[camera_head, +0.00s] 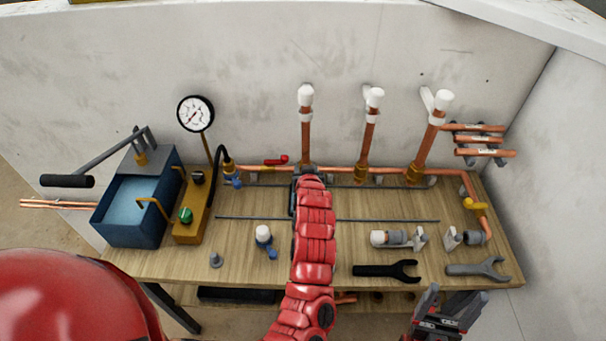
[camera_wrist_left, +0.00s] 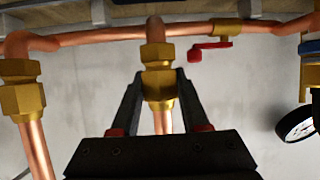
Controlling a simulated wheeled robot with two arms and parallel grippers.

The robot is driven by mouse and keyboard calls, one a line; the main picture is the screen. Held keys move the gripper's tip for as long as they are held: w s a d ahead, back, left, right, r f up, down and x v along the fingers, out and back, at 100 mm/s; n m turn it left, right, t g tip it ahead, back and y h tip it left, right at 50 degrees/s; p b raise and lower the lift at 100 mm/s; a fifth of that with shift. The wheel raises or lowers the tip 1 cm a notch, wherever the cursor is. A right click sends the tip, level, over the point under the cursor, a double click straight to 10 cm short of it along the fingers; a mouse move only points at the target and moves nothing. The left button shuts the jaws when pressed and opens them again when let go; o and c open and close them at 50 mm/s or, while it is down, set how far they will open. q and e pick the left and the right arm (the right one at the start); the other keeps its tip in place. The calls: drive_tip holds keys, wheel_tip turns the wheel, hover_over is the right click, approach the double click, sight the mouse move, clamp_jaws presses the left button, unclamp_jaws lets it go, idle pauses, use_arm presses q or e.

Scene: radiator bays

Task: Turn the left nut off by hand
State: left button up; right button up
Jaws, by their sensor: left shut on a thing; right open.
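In the head view my left gripper (camera_head: 307,174) and red arm cover the nut. The middle nut (camera_head: 362,173) and right nut (camera_head: 414,173) sit at the feet of the other risers. The middle nut also shows in the wrist view (camera_wrist_left: 22,97). My right gripper (camera_head: 449,297) is open and empty, low in front of the bench.
A blue test pump (camera_head: 133,212) with a gauge (camera_head: 195,113) stands at the left. A black wrench (camera_head: 388,270), grey wrench (camera_head: 478,269) and loose valve fittings (camera_head: 400,238) lie on the bench (camera_head: 340,262). A red-handled valve (camera_head: 276,160) is left of my left gripper.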

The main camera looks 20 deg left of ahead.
use_arm(q)
drive_tip(key=shift+f+n+g+y+b, duration=0.15)
drive_tip(key=shift+n+y+b, duration=0.3)
drive_tip(key=shift+b, duration=1.05)
drive_tip(key=shift+f+n+g+y+b, duration=0.1)
drive_tip(key=shift+n+g+y+b, duration=0.25)
drive_tip(key=shift+b, duration=1.15)
drive_tip(key=shift+r+n+y+b, duration=0.15)
drive_tip(key=shift+n+y+b, duration=0.2)
drive_tip(key=shift+b, duration=0.7)
drive_tip(key=o, duration=1.2)
drive_tip(key=p+v, duration=0.3)
drive_tip(key=v, duration=0.7)
drive_tip(key=shift+r, duration=0.1)
drive_tip(key=shift+a+p, duration=0.1)
drive_tip(key=shift+p, duration=0.2)
